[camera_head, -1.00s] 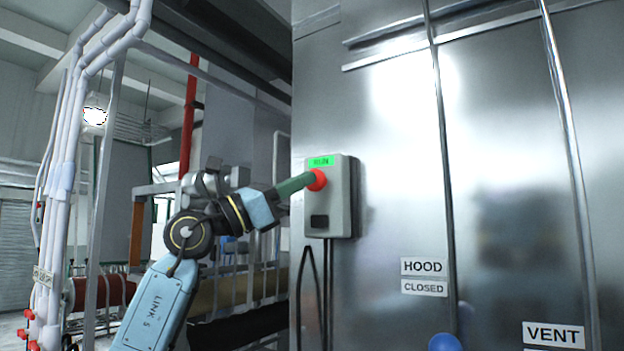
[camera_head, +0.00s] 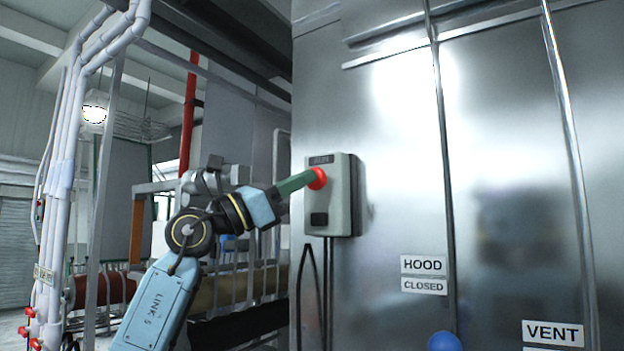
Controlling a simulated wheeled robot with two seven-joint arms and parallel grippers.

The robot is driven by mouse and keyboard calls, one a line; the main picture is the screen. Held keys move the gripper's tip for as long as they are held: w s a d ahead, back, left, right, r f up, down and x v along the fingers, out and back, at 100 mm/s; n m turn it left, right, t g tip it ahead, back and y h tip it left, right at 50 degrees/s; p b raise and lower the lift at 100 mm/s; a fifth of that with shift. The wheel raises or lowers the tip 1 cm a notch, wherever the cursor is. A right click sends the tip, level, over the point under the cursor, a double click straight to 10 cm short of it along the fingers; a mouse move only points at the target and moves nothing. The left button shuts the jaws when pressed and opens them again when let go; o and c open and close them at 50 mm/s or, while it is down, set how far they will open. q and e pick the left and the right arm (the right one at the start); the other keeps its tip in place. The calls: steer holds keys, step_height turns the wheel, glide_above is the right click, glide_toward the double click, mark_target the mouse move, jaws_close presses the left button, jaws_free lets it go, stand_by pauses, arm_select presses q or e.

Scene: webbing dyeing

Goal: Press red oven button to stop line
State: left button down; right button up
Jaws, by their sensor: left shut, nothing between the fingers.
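A grey control box (camera_head: 342,208) is mounted on the left edge of the metal oven wall. A red button (camera_head: 318,179) sits on its front face. The display (camera_head: 320,160) above the button is dark. My left gripper (camera_head: 308,180) comes in from the left, shut and empty, with its green fingers' tip at the button and seemingly touching it. The fingertip overlaps the button's left side, so how far the button is pressed cannot be told. My right gripper is not in view.
The oven wall (camera_head: 395,150) fills the right side, with vertical bars and labels reading HOOD CLOSED (camera_head: 424,265) and VENT (camera_head: 553,333). A blue ball-shaped knob (camera_head: 444,342) shows at the bottom. White pipes (camera_head: 62,170) and frames stand at the left.

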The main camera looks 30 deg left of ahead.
arm_select(q)
steer(key=shift+s, duration=0.75)
steer(key=shift+s+a+b, duration=0.15)
steer(key=shift+s+b, duration=0.45)
steer(key=shift+s, duration=0.65)
steer(key=shift+s+a+b, duration=0.1)
steer(key=shift+s+b, duration=0.5)
steer(key=shift+s, duration=0.65)
